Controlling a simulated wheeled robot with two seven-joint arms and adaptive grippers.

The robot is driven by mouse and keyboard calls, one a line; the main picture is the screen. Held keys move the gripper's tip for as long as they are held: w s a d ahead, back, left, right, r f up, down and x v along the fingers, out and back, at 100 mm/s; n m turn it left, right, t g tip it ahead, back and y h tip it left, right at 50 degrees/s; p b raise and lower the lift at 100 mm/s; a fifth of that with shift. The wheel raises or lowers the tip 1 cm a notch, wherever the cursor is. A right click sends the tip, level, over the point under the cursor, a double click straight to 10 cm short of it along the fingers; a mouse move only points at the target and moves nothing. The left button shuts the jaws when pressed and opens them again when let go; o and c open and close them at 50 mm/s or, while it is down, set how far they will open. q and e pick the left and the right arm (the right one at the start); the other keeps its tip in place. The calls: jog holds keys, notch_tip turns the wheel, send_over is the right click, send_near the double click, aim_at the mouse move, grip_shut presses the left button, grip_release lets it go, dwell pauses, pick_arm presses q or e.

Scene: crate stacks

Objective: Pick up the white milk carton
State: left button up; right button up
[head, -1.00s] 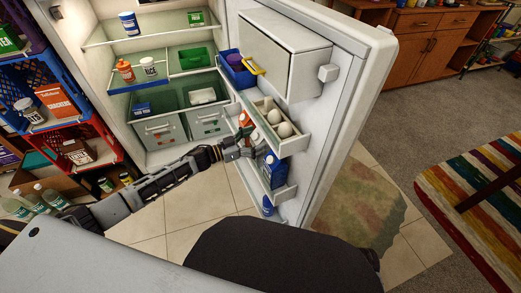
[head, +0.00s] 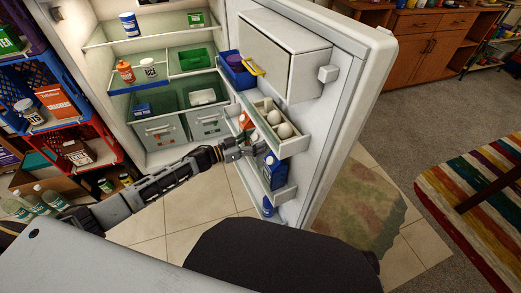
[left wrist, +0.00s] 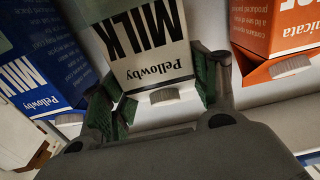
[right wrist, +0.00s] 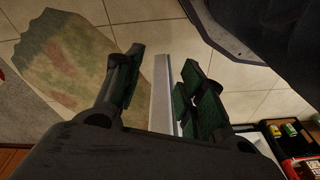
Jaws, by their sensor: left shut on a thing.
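The white milk carton (left wrist: 150,45) has black MILK and Pellowby lettering and a pale cap, and it stands between my left fingers in the left wrist view. My left gripper (left wrist: 157,90) is shut on it, with green-padded fingers at both sides. In the head view my left gripper (head: 259,150) reaches into the open fridge door's shelf and mostly hides the carton. My right gripper (right wrist: 162,75) is open and empty in the right wrist view, with floor and a white edge behind it.
A blue milk carton (left wrist: 40,70) stands left of the held carton, and an orange carton (left wrist: 277,35) stands to its right. An egg tray (head: 293,146) is just above my left gripper. The fridge door (head: 350,130) stands open.

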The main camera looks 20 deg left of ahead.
pick_arm(q)
grip_shut()
jog(key=shift+r, duration=0.1)
jog(key=shift+r, duration=0.15)
